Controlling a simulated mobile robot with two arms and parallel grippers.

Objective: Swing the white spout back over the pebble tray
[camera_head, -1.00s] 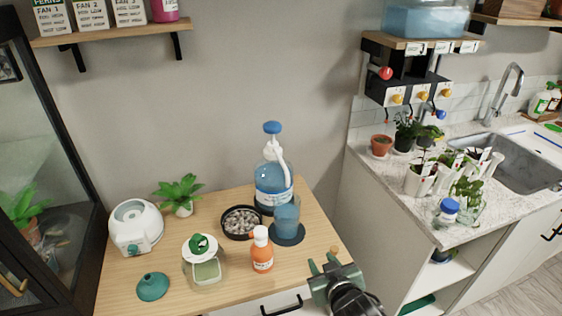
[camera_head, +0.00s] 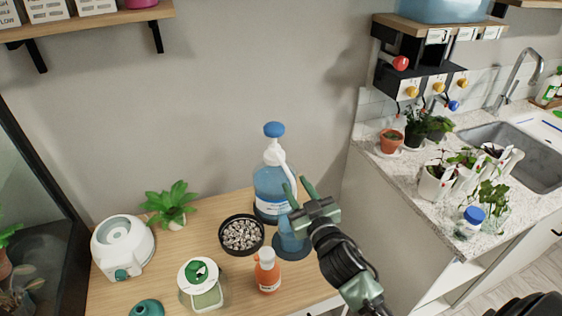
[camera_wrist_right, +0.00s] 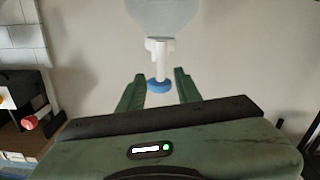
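A large blue pump bottle (camera_head: 268,188) with a blue knob (camera_head: 273,129) stands at the table's back. The black round pebble tray (camera_head: 227,249) is left of the cup. My right gripper (camera_head: 298,184) is open and empty, in front of and right of the bottle; I see no contact with the spout. In the right wrist view, the knob (camera_wrist_right: 158,85) and white collar (camera_wrist_right: 159,50) appear between the open fingers (camera_wrist_right: 159,73). My left gripper is not in view.
An orange bottle (camera_head: 267,272) stands in front of the pebble tray. A green-lidded jar (camera_head: 203,296), white device (camera_head: 123,247) and plant (camera_head: 172,201) are at the left. The dispenser shelf (camera_head: 420,75) and counter (camera_head: 400,170) lie to the right.

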